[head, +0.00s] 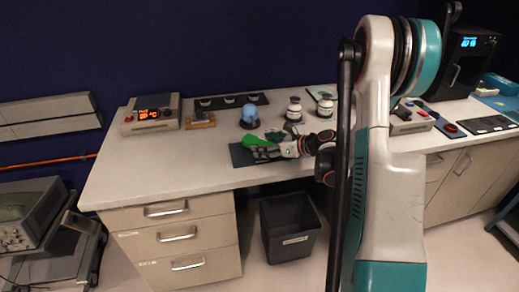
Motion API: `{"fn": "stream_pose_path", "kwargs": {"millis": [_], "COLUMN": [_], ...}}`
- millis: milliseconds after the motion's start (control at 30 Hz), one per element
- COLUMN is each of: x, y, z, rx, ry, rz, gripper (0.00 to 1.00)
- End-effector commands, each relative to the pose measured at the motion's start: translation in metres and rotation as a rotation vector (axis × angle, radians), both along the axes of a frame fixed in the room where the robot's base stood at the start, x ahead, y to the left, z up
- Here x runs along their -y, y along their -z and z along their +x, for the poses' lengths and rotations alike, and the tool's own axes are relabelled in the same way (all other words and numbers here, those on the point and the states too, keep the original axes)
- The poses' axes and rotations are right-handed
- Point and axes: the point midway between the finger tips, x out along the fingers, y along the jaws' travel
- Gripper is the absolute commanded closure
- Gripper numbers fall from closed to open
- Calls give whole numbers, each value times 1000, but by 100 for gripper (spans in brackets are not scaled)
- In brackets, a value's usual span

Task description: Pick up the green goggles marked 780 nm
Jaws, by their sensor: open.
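The green goggles (250,140) lie at the front of the white bench, on or beside a dark mat (240,158). The 780 nm marking is too small to read from here. My gripper (266,152) is right at the goggles, reaching in from the right, low over the mat. Its jaws are open. The gripper overlaps part of the goggles and mat, and I cannot tell whether the fingers touch or surround them.
A blue domed object (250,114) stands just behind the goggles. Two white jars (294,110) stand to the right. A box with a red display (153,115) is at the left. A dark bin (289,228) stands on the floor.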

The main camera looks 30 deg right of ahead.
Motion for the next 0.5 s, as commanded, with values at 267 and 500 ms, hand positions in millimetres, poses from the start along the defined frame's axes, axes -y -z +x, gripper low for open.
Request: {"fn": "stream_pose_path", "kwargs": {"millis": [267,500], "x": [-2,-2], "y": [1,1], "z": [4,3], "rx": [0,0], "ry": [1,1], "rz": [0,0], "gripper": [36,80]}}
